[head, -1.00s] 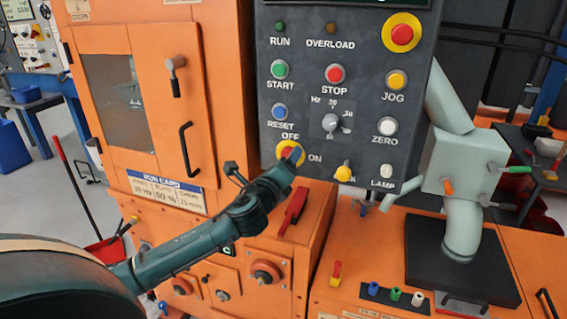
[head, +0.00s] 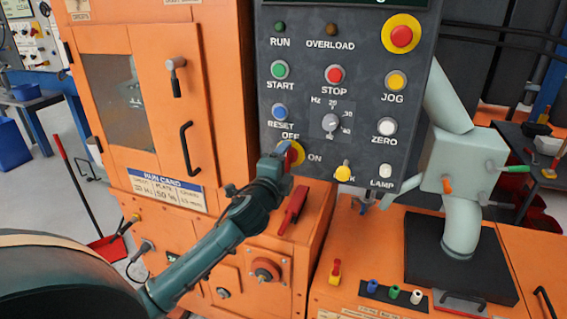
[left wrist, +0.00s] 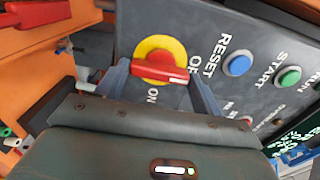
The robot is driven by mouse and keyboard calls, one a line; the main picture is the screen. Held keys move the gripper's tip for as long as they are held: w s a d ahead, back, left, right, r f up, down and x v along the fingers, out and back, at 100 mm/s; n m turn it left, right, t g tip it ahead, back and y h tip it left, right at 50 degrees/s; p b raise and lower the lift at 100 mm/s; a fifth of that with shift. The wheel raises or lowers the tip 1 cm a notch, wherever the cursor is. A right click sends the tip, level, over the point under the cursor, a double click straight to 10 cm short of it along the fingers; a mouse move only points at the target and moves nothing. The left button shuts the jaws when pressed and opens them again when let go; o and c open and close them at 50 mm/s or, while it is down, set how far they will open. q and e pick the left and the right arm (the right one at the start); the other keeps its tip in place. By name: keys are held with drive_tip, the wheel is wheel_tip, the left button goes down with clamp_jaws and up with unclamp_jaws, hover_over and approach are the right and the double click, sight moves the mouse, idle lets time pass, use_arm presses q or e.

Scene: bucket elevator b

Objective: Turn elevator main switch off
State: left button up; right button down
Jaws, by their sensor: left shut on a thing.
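The main switch (head: 296,152) is a red knob on a yellow disc at the lower left of the dark control panel, between the labels OFF and ON. It shows more clearly in the left wrist view as a red bar handle (left wrist: 160,68) on its yellow plate. My left gripper (head: 284,158) reaches it from below left. In the left wrist view its two grey-blue fingers (left wrist: 161,84) stand on either side of the red handle, and it is shut on it. In the head view the fingers hide part of the knob. My right gripper is not in view.
The panel (head: 356,178) carries a blue RESET button (head: 279,112) just above the switch, a frequency dial (head: 331,122) and a yellow lever (head: 343,172). The orange cabinet door (head: 150,100) is at left.

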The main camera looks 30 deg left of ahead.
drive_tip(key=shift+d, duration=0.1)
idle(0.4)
use_arm(q)
drive_tip(key=o, duration=1)
drive_tip(key=b+v, duration=0.1)
drive_tip(key=v, duration=1.2)
drive_tip(key=shift+b, duration=0.3)
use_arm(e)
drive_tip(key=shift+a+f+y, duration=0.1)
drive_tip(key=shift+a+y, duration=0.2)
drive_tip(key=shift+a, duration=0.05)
use_arm(q)
drive_tip(key=shift+s, duration=0.1)
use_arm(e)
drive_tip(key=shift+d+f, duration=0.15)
